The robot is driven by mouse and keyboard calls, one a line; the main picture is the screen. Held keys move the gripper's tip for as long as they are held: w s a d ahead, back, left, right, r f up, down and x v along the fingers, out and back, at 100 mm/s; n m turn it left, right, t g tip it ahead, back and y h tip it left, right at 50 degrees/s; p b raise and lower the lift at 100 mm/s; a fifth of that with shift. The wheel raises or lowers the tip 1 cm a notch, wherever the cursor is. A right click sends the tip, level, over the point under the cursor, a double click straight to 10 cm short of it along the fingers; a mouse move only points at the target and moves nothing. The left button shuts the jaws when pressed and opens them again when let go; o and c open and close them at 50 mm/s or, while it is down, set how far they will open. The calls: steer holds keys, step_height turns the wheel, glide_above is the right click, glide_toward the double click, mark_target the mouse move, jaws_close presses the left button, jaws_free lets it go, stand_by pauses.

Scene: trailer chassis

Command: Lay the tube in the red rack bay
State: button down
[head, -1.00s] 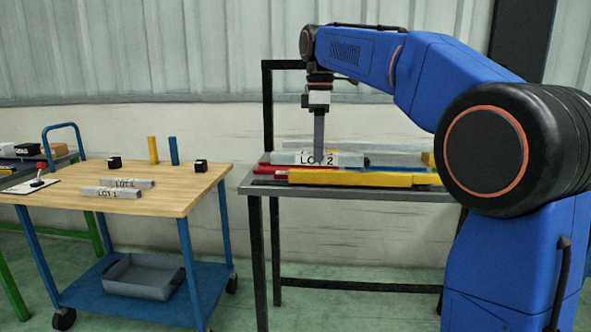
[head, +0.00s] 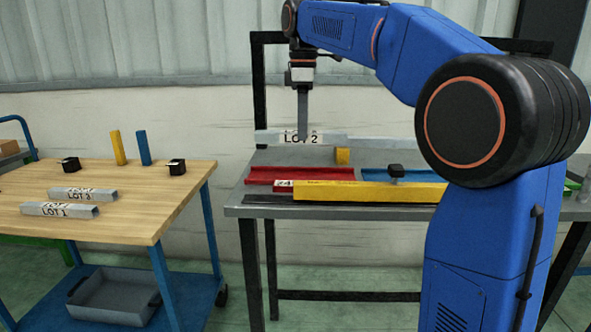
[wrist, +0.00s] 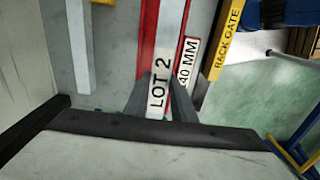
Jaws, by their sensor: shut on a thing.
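My gripper (head: 303,122) is shut on the grey tube labelled LOT 2 (head: 365,140). It holds the tube roughly level, above the rack bench. The red rack bay (head: 325,174) lies below and in front of the tube in the head view, and looks empty there. In the wrist view the tube (wrist: 176,22) runs away between the fingers (wrist: 158,98), with the red bay (wrist: 148,28) showing along its left side and red also on its right. The exact height of the tube above the bay cannot be told.
A yellow rack gate (head: 370,193) runs along the rack front. Right of the red bay are a blue bay (head: 367,171) and a black knob (head: 396,172). A yellow block (head: 342,156) stands behind. Tubes LOT 3 (head: 83,194) and LOT 1 (head: 60,209) lie on the wooden cart (head: 130,220).

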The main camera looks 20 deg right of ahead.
steer(key=shift+w+f, duration=0.2)
steer(key=shift+w, duration=0.05)
steer(key=shift+f, duration=4.75)
steer(key=shift+f, duration=0.1)
steer(key=c, duration=1.5)
jaws_free()
step_height(320, 180, up, 12)
steer(key=shift+r, duration=0.1)
